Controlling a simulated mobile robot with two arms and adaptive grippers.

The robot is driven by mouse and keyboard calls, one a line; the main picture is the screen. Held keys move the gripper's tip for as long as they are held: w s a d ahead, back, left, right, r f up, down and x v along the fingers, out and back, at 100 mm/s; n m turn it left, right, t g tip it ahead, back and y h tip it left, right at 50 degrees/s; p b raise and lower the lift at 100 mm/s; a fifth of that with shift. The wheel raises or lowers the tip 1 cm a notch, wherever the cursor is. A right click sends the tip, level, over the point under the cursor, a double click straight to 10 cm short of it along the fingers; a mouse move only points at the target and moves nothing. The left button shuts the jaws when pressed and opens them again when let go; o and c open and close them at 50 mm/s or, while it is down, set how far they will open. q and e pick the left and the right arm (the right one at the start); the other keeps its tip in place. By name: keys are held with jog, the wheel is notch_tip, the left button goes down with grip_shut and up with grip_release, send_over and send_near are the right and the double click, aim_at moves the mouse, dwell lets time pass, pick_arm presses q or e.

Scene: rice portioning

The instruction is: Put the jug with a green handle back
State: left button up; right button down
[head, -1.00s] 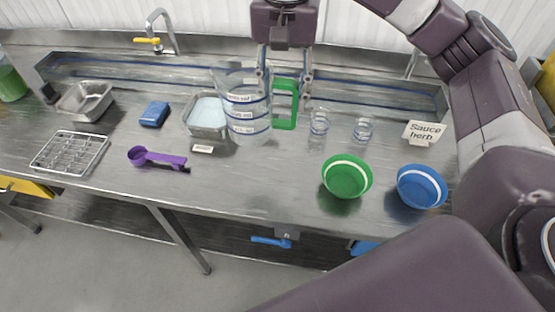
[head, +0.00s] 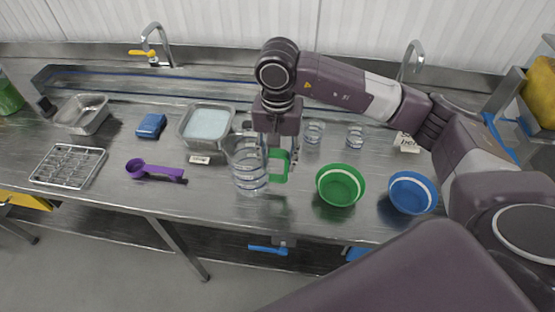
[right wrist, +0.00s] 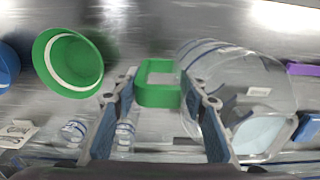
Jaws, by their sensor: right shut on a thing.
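The clear jug (head: 249,172) with blue bands stands upright near the middle of the steel counter in the head view. Its green handle (head: 281,168) faces right. My right gripper (head: 279,158) comes down from above and is shut on this handle. In the right wrist view the green handle (right wrist: 158,92) lies between the two fingers of the gripper (right wrist: 160,100), with the jug (right wrist: 232,78) to the right of it. I cannot tell whether the jug's base touches the counter. My left gripper is not in view.
A green bowl (head: 340,186) and a blue bowl (head: 412,192) stand right of the jug. Small glasses (head: 314,132) stand behind. A metal container with white contents (head: 183,128), a purple scoop (head: 155,170) and a wire rack (head: 68,166) are to the left.

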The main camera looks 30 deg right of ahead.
jog(key=shift+f, duration=0.85)
jog(key=c, duration=1.7)
grip_release()
jog(key=o, duration=0.5)
jog(key=shift+r, duration=0.15)
notch_tip(320, 180, up, 10)
jog(key=b, duration=0.3)
jog(key=shift+r+b, duration=0.15)
jog(key=shift+b, duration=0.15)
jog(key=shift+r, duration=0.9)
